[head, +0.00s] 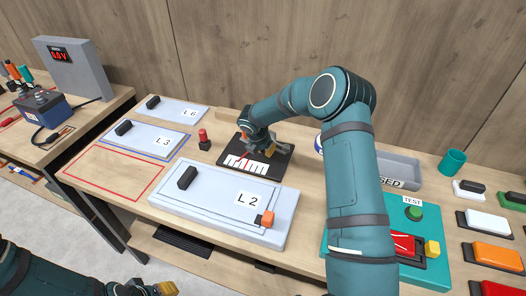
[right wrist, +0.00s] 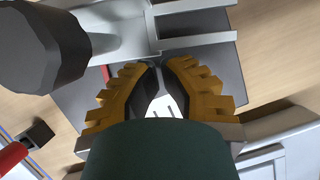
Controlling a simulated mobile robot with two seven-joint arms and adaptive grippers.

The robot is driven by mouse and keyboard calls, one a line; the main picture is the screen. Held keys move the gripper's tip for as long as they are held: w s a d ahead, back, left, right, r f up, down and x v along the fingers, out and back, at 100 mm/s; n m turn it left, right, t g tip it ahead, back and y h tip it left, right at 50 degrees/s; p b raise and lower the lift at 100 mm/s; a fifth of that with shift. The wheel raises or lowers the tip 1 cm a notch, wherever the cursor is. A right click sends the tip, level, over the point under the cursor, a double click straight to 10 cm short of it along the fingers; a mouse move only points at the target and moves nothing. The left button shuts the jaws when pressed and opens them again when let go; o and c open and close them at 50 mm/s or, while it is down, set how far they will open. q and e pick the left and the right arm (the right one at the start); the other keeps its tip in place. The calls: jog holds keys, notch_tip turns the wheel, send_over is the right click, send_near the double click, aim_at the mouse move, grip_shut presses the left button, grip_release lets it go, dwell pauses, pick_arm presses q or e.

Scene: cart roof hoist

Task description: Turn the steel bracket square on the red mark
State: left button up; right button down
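The steel bracket (right wrist: 196,42) is a grey piece with parallel arms at the top of the right wrist view. In the head view my arm and gripper mostly hide it. My right gripper (right wrist: 161,68), with yellow, black-padded fingers, is low over the black plate (head: 284,171). Its fingers are nearly together, with a thin grey part of the bracket between the tips. My left gripper (head: 160,289) is at the bottom edge, mostly cut off.
A grey panel labelled L2 (head: 215,211) lies in front of the plate. A small red-topped post (head: 203,138) stands to its left. Panels L3 (head: 145,140) and L6 (head: 170,108) lie farther left. A grey tray (head: 398,168) and teal control box (head: 430,272) are to the right.

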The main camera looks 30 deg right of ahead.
jog(key=shift+d+r+n+t+p, duration=0.1)
jog(key=shift+d+n+t+p, duration=0.2)
jog(key=shift+d+n+p, duration=0.35)
jog(key=shift+d, duration=0.45)
